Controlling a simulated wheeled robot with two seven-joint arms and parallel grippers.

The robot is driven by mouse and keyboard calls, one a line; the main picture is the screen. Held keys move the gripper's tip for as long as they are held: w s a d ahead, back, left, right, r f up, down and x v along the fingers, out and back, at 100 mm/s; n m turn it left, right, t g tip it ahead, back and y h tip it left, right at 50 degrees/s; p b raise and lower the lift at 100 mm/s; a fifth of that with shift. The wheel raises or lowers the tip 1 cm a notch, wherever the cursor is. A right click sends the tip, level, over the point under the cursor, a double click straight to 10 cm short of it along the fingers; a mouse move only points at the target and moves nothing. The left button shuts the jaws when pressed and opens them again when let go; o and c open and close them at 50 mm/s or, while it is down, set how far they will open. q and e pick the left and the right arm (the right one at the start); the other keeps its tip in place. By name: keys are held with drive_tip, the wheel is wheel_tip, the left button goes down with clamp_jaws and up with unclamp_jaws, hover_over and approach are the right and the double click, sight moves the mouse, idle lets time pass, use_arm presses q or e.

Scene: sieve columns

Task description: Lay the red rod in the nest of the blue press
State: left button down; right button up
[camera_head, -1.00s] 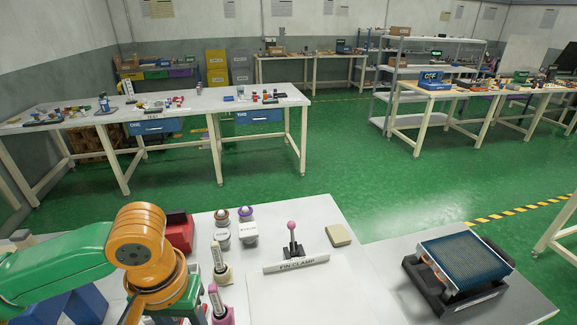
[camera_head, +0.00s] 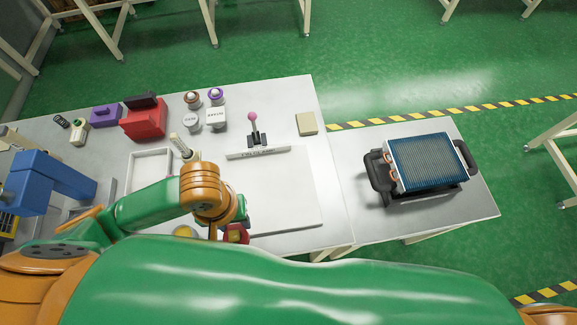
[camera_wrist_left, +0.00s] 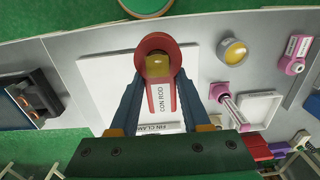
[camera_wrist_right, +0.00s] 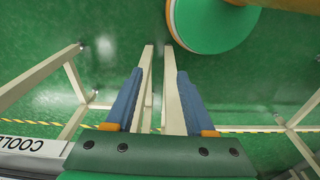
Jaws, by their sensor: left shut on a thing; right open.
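The red rod (camera_wrist_left: 162,98), labelled "CON ROD", has a ring at its far end and shows in the left wrist view. My left gripper (camera_wrist_left: 159,82) is shut on it, one blue finger on each side. In the head view my left gripper (camera_head: 224,236) is partly hidden by its own arm, and a bit of the red rod (camera_head: 237,234) shows over the near edge of the white board. The blue press (camera_head: 45,180) stands at the left of the bench; I cannot make out its nest. My right gripper (camera_wrist_right: 161,76) is open and empty, over the green floor.
A radiator-like block (camera_head: 425,162) sits in a black holder on the right table.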

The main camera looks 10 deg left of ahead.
use_arm(q)
drive_tip(key=f+b, duration=0.1)
drive_tip(key=b, duration=0.2)
drive_tip(key=w+a+f+b, duration=0.1)
drive_tip(key=b, duration=0.2)
drive_tip(key=w+f+b, duration=0.1)
drive_tip(key=b, duration=0.1)
drive_tip(key=shift+a+f+b, duration=0.1)
drive_tip(key=shift+a+b, duration=0.05)
drive_tip(key=shift+b, duration=0.25)
drive_tip(key=w+b, duration=0.1)
drive_tip(key=b, duration=0.3)
drive_tip(key=shift+w+f, duration=0.25)
drive_tip(key=shift+w, duration=0.1)
drive_tip(key=w, duration=0.4)
drive_tip(key=b, duration=0.2)
hover_over(253, 192)
wheel_tip(253, 192, down, 6)
drive_tip(key=shift+f, duration=0.2)
wheel_tip(253, 192, down, 3)
drive_tip(key=shift+f+p, duration=0.1)
drive_tip(key=shift+p, duration=0.2)
drive_tip(key=shift+c, duration=1.8)
unclamp_jaws()
